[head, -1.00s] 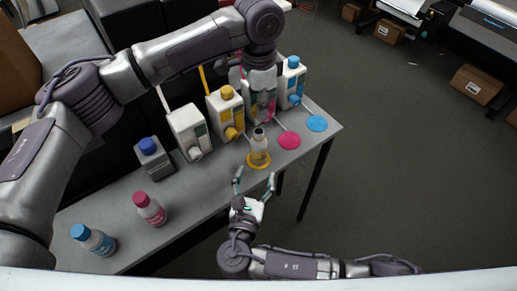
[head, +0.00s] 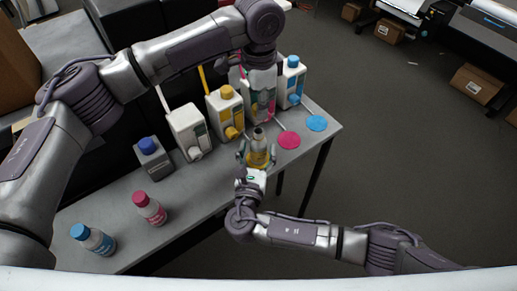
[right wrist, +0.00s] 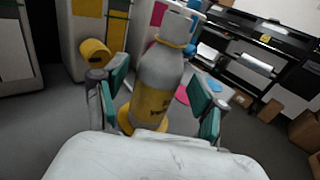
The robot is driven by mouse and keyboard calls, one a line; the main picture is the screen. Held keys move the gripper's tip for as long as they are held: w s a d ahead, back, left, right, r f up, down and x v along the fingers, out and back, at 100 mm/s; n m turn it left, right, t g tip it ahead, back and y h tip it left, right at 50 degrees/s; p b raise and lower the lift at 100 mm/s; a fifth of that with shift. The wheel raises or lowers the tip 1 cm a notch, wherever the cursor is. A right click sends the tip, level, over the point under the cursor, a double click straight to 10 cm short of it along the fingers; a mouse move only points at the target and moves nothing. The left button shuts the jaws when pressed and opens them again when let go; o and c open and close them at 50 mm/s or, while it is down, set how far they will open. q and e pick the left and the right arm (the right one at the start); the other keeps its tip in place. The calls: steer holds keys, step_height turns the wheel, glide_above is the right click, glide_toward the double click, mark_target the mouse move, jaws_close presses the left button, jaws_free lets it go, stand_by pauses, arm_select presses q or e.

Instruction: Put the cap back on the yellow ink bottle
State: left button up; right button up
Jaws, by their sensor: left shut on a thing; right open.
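The yellow ink bottle (head: 258,147) stands upright near the table's front edge, with no cap seen on its dark-tipped neck. In the right wrist view the bottle (right wrist: 158,85) shows a grey body, a yellow label and a yellow ring at the neck. My right gripper (head: 257,153) is open, with one finger on each side of the bottle; a gap shows beside the fingers in the right wrist view. My left gripper (head: 262,108) is above and just behind the bottle, pointing down. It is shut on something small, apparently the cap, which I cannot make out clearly.
Behind stand white ink tanks with a yellow-capped one (head: 225,108) and a blue-capped one (head: 291,80). A magenta disc (head: 289,140) and a blue disc (head: 316,123) lie to the right. Magenta (head: 149,208) and blue (head: 92,239) bottles stand at the left.

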steer(key=shift+w+d, duration=0.15)
steer(key=shift+w, duration=0.9)
steer(key=shift+w+d, duration=0.15)
steer(key=shift+w, duration=0.85)
jaws_close()
